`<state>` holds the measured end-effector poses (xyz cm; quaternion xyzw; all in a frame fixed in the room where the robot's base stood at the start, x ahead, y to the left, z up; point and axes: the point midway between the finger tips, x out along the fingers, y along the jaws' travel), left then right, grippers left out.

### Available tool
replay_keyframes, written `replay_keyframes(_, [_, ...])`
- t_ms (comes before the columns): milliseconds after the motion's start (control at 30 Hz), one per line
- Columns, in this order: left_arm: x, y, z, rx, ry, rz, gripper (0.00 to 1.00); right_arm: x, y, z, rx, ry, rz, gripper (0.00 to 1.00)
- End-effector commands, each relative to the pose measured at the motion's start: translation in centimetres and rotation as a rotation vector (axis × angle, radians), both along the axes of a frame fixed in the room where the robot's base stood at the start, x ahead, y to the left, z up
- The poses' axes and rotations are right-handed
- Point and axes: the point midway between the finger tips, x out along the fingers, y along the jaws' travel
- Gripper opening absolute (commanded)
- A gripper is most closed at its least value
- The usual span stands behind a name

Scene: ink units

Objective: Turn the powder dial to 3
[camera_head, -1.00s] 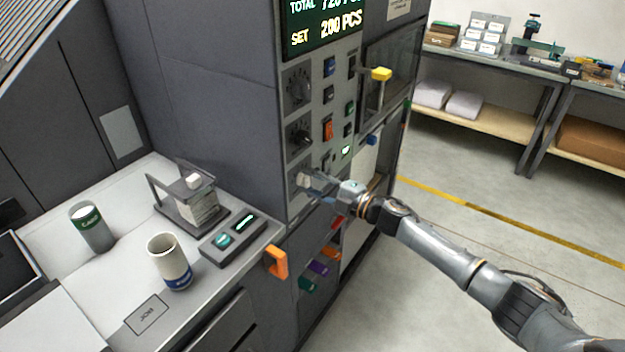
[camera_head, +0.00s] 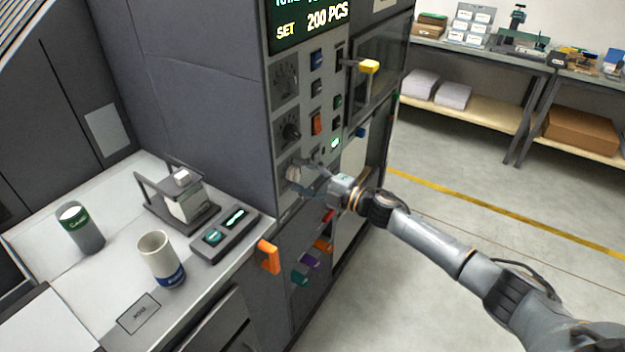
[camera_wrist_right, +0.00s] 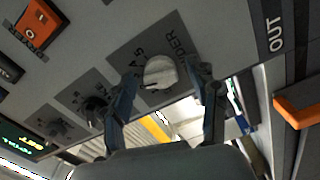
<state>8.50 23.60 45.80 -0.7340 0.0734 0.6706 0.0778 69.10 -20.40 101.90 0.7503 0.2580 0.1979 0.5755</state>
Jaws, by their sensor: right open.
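The powder dial (camera_wrist_right: 160,72) is a pale round knob on a dark plate, with part of the word POWDER beside it in the right wrist view. In the head view the powder dial (camera_head: 293,174) is the lowest knob on the machine's front panel. My right gripper (camera_head: 306,177) is open in front of it. In the right wrist view its fingers stand on either side of the knob, with visible gaps. The dial's setting cannot be read. My left gripper is not in view.
Two more dials (camera_head: 290,132) sit above on the panel, beside switches and a yellow-handled lever (camera_head: 369,66). An orange handle (camera_head: 268,257) sticks out below left. A counter (camera_head: 95,290) with cups stands left. The floor at right is clear.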

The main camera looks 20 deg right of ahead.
Motion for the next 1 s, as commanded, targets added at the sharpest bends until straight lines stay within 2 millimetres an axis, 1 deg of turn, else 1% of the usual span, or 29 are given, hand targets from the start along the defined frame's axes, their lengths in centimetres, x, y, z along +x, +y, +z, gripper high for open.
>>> replay_keyframes(167, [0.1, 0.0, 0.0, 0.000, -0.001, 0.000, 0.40, -2.0, -1.6, -0.2, -0.004, 0.002, -0.001, 0.60])
replay_keyframes(400, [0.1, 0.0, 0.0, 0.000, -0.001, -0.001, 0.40, -6.1, -4.9, -0.3, -0.003, 0.005, -0.003, 0.60])
replay_keyframes(500, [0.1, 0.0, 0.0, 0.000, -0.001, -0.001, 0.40, -7.6, -5.9, -0.2, -0.003, 0.004, -0.001, 0.60])
replay_keyframes(600, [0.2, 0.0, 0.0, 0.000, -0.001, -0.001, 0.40, -8.5, -6.7, -0.2, -0.001, 0.004, -0.002, 0.60])
replay_keyframes(767, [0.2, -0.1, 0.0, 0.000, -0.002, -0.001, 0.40, -9.2, -7.2, -0.1, -0.001, 0.001, -0.001, 0.60])
replay_keyframes(1000, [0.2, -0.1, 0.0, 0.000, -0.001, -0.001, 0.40, -9.3, -7.3, 0.0, 0.000, 0.000, -0.001, 0.60])
